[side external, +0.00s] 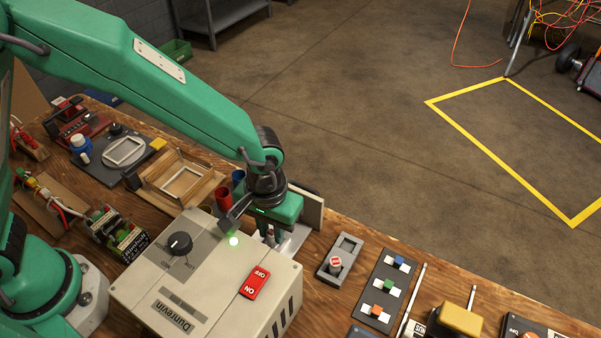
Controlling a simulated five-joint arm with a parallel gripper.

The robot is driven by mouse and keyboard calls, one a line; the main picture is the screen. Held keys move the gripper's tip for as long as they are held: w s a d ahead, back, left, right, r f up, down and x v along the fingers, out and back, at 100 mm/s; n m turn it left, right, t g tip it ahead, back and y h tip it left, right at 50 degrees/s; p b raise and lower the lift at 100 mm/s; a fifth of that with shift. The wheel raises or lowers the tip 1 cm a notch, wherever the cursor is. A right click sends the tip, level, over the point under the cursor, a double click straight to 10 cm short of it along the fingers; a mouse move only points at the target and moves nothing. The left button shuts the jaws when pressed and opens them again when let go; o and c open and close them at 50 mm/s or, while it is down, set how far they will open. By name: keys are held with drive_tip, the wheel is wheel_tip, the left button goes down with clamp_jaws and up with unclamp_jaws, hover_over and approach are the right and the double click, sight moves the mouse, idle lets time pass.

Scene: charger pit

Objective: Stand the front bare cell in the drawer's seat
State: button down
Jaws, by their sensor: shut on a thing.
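The beige charger (190,262) stands on the bench with a dial, a lit green lamp and a red ON/OFF switch. Its pale drawer (297,238) sticks out at its far right side, and its seat is hidden behind the charger and my gripper. My gripper (270,238) points down over the drawer, shut on a small bare cell (270,235) that shows only as a grey and reddish bit between the fingers. I cannot tell whether that cell touches the seat. Another cell (335,265) with a red and white top stands in the near part of a grey two-place holder (348,243).
Red and blue cups (224,198) stand close behind my gripper, beside a wooden frame (183,182). A dark panel with coloured blocks (387,290) and a yellow-topped block (460,320) lie to the right. The bench's far edge runs just beyond the drawer.

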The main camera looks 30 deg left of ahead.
drive_tip(key=shift+f, duration=0.1)
drive_tip(key=c, duration=1.2)
unclamp_jaws()
drive_tip(key=shift+r, duration=0.2)
drive_tip(key=shift+r, duration=3.3)
